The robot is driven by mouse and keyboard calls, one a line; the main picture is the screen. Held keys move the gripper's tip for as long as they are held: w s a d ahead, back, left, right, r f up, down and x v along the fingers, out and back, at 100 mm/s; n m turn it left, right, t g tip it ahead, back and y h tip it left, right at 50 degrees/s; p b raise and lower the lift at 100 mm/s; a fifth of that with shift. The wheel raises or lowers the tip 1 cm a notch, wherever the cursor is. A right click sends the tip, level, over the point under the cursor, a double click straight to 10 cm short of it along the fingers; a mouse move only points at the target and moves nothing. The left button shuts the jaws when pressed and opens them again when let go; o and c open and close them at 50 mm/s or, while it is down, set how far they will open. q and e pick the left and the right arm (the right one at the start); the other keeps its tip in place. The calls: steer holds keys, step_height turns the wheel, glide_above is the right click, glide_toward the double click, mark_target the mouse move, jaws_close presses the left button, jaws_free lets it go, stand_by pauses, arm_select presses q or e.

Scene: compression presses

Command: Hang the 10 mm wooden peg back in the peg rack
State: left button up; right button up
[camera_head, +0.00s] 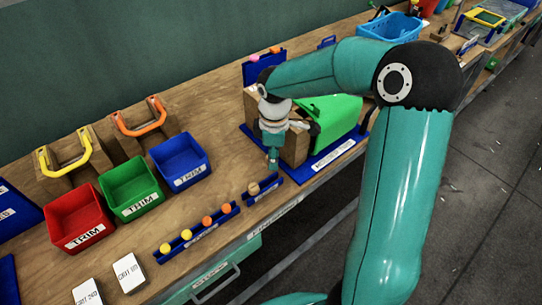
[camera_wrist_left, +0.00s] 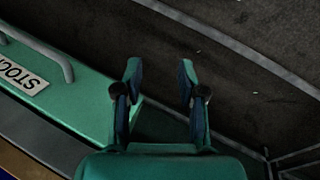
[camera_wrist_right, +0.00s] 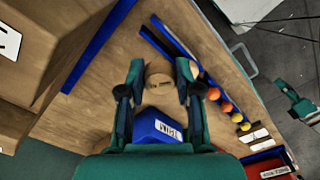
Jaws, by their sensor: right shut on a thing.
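My right gripper (camera_wrist_right: 161,75) is shut on a round wooden peg (camera_wrist_right: 158,83), which shows between its fingers in the right wrist view. In the head view this gripper (camera_head: 272,160) points down above the bench, behind the blue peg rack (camera_head: 276,182); the held peg is hidden there. The rack bears a wooden knob (camera_head: 253,188) at its left end; the 10 mm size cannot be read. The rack also shows in the right wrist view (camera_wrist_right: 165,38), beside the right finger. My left gripper (camera_wrist_left: 160,85) is open and empty, above dark floor beside the bench front.
A blue strip (camera_head: 187,241) holds yellow and orange knobs. Red (camera_head: 78,218), green (camera_head: 130,188) and blue (camera_head: 180,161) bins stand behind it. A green-covered press (camera_head: 335,120) stands just right of the right gripper. Bare bench lies between the bins and the press.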

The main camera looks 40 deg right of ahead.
steer(key=shift+f+b, duration=2.95)
steer(key=shift+f, duration=0.85)
steer(key=o, duration=0.9)
steer(key=shift+r, duration=0.15)
